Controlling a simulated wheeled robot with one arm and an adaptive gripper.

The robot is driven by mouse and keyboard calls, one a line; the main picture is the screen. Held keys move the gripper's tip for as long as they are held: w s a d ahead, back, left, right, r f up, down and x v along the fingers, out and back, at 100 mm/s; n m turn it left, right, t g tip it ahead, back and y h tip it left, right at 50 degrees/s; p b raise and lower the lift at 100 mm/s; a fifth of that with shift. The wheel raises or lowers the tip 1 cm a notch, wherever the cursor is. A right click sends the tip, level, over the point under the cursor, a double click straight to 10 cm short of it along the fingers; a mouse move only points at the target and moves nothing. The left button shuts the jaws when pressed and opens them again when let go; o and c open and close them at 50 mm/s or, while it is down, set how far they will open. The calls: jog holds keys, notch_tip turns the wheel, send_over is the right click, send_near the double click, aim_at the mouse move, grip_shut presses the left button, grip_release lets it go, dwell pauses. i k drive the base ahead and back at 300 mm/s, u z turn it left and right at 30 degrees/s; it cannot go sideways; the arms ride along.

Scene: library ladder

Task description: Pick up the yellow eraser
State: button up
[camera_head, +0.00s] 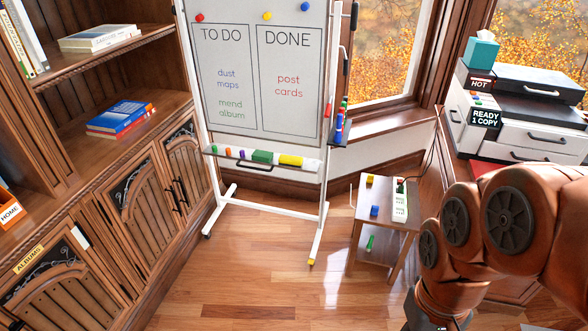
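A yellow block (290,160), which looks like the yellow eraser, lies on the tray (222,153) along the bottom of the whiteboard (247,80). A white piece (311,164) lies at its right end; I cannot tell whether it is part of it. A green block (262,156) is just to its left, with several small coloured pieces farther left. My arm comes in at the lower right, well apart from the tray. Its end runs out of the bottom of the picture, and the fingertips of my gripper are not seen.
A small side table (385,206) with a power strip (400,202) and a blue block (374,211) stands right of the whiteboard stand. Wooden cabinets (130,200) line the left. A printer (520,110) is at right. The wooden floor (250,270) before the whiteboard is clear.

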aim_at(287, 160)
jog(key=u, duration=1.6)
jog(key=i, duration=2.35)
jog(key=z, duration=1.25)
jog(key=i, duration=0.65)
jog(key=z, duration=0.65)
